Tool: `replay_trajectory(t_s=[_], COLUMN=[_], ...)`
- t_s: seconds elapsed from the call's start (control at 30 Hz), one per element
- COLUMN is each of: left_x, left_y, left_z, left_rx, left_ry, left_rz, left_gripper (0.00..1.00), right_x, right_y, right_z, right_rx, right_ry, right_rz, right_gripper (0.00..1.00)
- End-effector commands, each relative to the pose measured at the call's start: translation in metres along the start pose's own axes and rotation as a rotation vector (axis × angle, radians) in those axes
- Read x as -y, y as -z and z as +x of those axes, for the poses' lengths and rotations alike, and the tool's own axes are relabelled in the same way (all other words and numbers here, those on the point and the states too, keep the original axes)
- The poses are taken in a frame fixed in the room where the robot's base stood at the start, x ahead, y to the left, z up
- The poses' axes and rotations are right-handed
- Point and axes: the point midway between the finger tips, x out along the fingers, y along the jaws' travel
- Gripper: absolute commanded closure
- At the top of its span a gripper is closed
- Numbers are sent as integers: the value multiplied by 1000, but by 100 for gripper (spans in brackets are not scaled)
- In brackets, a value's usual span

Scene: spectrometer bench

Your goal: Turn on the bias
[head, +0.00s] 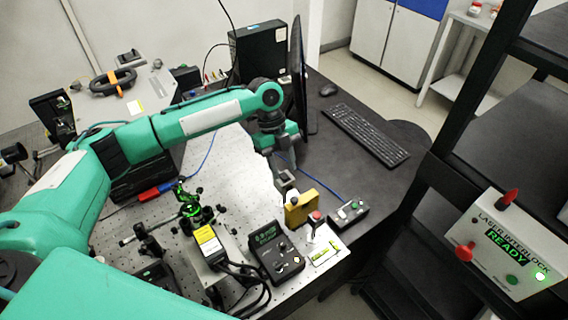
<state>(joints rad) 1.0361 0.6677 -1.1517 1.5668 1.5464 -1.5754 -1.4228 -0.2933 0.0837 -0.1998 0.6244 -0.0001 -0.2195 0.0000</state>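No part in view carries a readable bias label, so I cannot tell which control is the bias. A yellow box (301,208) stands near the front right of the bench, with a small dark box (348,216) with buttons to its right. A black controller (275,252) with a green display and knobs is to its left. A red button (316,215) on a white plate is in front of the yellow box. My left gripper (287,188) points down just above and behind the yellow box. Its finger gap is too small to read. My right gripper is out of view.
A monitor (297,75), keyboard (367,133) and mouse (328,90) are on the dark desk behind. Optics (190,205) and cables crowd the left of the breadboard. A laser interlock box (509,245) reading READY hangs on the black rack at right.

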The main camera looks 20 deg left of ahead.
Motion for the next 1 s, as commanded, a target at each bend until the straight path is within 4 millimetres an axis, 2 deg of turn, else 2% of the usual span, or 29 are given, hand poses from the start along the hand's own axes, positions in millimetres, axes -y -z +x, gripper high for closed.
replay_trajectory(t_s=[0.2,0.43,0.47,0.6,0.67,0.83,1.0], left_x=[0,0,0,0,0,0,0], left_y=[0,0,0,0,0,1,5], left_z=[13,14,14,14,14,14,14], left_rx=[0,0,0,0,0,9,97], left_ry=[0,0,0,0,0,-1,-3], left_rz=[0,0,0,0,0,1,4], left_gripper=[62,62,64,91,100,100,100], right_x=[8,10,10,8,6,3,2], right_y=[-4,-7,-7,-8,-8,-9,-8], right_z=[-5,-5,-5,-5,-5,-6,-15], right_rx=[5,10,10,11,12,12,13], right_ry=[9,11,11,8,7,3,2], right_rz=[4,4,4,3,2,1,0], right_gripper=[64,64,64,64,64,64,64])
